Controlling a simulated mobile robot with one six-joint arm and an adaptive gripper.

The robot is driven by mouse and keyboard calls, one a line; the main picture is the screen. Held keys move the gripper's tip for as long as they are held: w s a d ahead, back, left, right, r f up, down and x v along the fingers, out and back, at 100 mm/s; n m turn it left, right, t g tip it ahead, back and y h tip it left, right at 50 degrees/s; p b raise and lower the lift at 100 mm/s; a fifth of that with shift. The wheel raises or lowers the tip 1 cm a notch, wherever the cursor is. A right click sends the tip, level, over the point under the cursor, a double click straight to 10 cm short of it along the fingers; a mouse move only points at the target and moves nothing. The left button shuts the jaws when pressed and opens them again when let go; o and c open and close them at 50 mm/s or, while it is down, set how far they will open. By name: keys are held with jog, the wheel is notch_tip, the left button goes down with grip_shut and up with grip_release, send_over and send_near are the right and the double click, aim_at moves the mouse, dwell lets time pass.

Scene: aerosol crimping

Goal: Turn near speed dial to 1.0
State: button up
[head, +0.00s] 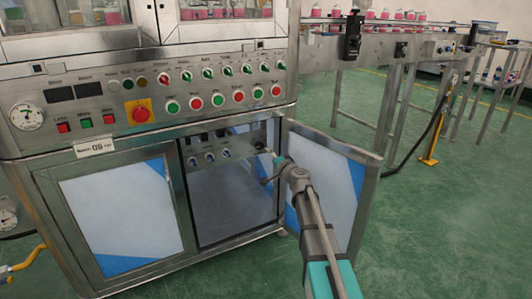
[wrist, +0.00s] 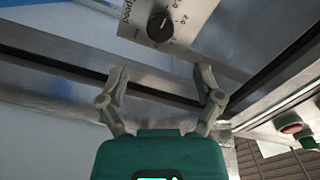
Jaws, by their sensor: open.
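A black round speed dial (wrist: 160,27) sits on a white scale plate (wrist: 187,22) at the top of the wrist view. A "2.0" mark and part of a "speed" label show; a pale line on the knob points roughly right. My gripper (wrist: 161,80) is open and empty, its two fingers apart below the dial and not touching it. In the head view my gripper (head: 273,167) is at the right side of the open cabinet bay. Several small knobs (head: 210,157) show inside that bay; I cannot tell which is the dial in the wrist view.
The open cabinet door (head: 345,180) stands right beside my arm. The control panel (head: 150,95) with buttons and a red emergency stop (head: 141,114) is above the bay. A metal frame edge (wrist: 285,75) runs close to the right finger.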

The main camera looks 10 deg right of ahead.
jog(key=shift+v, duration=1.3)
jog(key=s+a+f+n+g+y+p, duration=0.1)
jog(key=s+a+n+g+p, duration=0.35)
jog(key=s, duration=0.35)
jog(key=s+a+n+g+y+p, duration=0.1)
jog(key=s+a+n+g+p, duration=0.3)
jog(key=s+a+g+p, duration=0.3)
jog(key=s+d+r+g+h+p, duration=0.1)
jog(key=s+d+g+h+p, duration=0.25)
jog(key=s, duration=0.55)
jog(key=s+d+r+g+h+p, duration=0.15)
jog(key=s+d+h+p, duration=0.25)
jog(key=s, duration=0.6)
notch_tip(320, 180, up, 36)
jog(key=p, duration=3.7)
jog(key=shift+r+g, duration=0.2)
jog(key=shift+g, duration=0.15)
